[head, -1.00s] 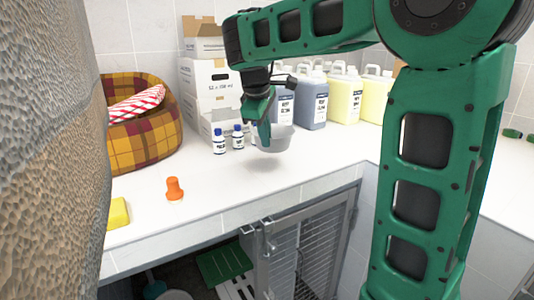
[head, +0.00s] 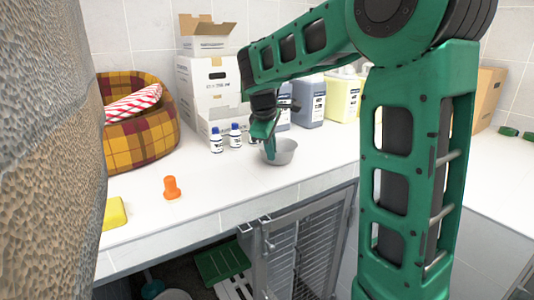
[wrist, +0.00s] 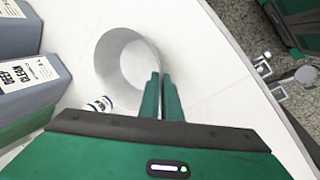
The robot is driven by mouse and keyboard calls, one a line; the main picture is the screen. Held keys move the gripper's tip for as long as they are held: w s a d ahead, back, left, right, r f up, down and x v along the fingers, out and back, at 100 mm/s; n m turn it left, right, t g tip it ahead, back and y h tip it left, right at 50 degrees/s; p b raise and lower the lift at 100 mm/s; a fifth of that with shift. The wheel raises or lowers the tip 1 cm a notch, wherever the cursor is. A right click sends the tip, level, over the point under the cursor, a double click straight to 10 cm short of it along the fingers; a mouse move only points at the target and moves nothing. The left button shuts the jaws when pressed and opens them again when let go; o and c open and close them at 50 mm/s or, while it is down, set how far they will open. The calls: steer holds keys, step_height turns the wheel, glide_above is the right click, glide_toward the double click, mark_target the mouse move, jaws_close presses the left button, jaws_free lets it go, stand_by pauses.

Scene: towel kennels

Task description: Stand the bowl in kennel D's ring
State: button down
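The grey bowl (head: 280,152) is over the white counter by the bottles; I cannot tell whether its base touches. It fills the upper middle of the wrist view (wrist: 125,62), seen from above. My gripper (head: 268,149) is at the bowl's left side in the head view. In the wrist view its two green fingers (wrist: 161,78) are close together at the bowl's rim, one over the inside and one outside, seemingly pinching the wall. A barred kennel door (head: 300,250) is under the counter. No letter D and no clearly identifiable bowl ring are visible.
Small bottles (head: 235,136), large jugs (head: 311,100) and boxes (head: 209,92) stand behind the bowl. An orange object (head: 171,187), yellow sponge (head: 114,213) and plaid bed (head: 140,130) are left. Metal fittings (wrist: 262,66) project near the counter edge.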

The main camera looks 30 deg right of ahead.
steer(key=c, duration=2)
jaws_free()
steer(key=v, duration=1.2)
steer(key=s+d+f+m+g, duration=0.1)
steer(key=s+d+f+m, duration=0.1)
steer(key=s+f, duration=0.3)
steer(key=s+d+f+m+y, duration=0.1)
steer(key=s+f+m, duration=0.4)
steer(key=s, duration=0.7)
steer(key=s+d+f+m+g+y, duration=0.1)
steer(key=s+d+f+m, duration=0.3)
steer(key=s, duration=0.4)
steer(key=shift+s+d+f+g, duration=0.15)
steer(key=shift+s+f+g, duration=0.15)
steer(key=shift+f, duration=0.1)
steer(key=shift+o, duration=0.3)
steer(key=s+a+f+m+y, duration=0.1)
steer(key=s+a+f+m, duration=0.2)
steer(key=s+f, duration=0.2)
steer(key=shift+s+a+y, duration=0.3)
steer(key=shift+s+y, duration=0.1)
steer(key=shift+s, duration=0.7)
steer(key=shift+f, duration=0.1)
